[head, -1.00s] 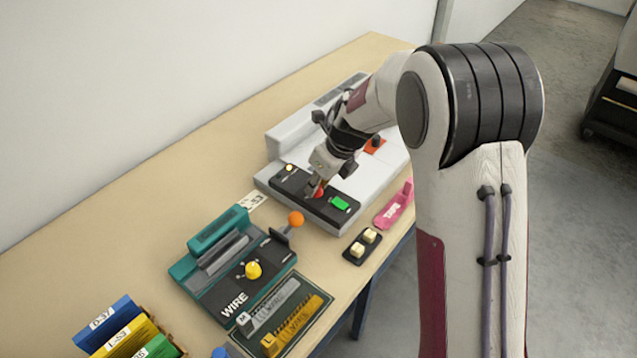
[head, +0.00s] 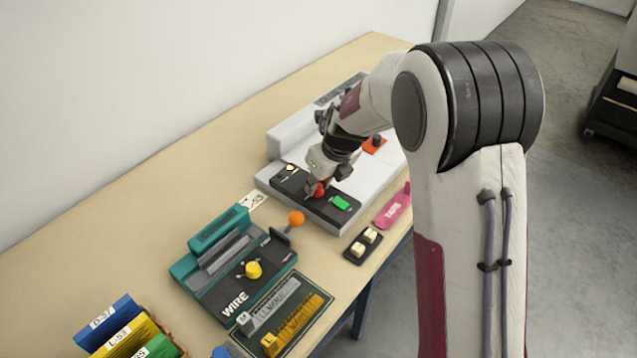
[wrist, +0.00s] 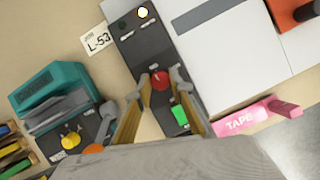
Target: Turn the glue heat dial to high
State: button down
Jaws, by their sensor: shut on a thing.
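The red dial (head: 319,189) sits on the black control panel (head: 345,216) of a white machine (head: 282,143). In the wrist view the dial (wrist: 160,81) lies between the two fingers of my gripper (wrist: 160,77). My gripper (head: 315,186) points down at the panel and is shut on the red dial. The fingers hide part of the dial in the head view. Its scale marks are too small to read, so I cannot tell its setting.
A green button (head: 340,203) is close to the dial on the panel. A small lit lamp (head: 290,167) is at its other end. A teal wire machine (head: 190,268) with a yellow knob stands left. A pink tape piece (head: 391,209) lies near the table edge.

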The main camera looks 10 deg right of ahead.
jog(key=c, duration=1.8)
grip_release()
jog(key=shift+r, duration=0.15)
jog(key=shift+v, duration=3.6)
jog(key=shift+s+d, duration=0.1)
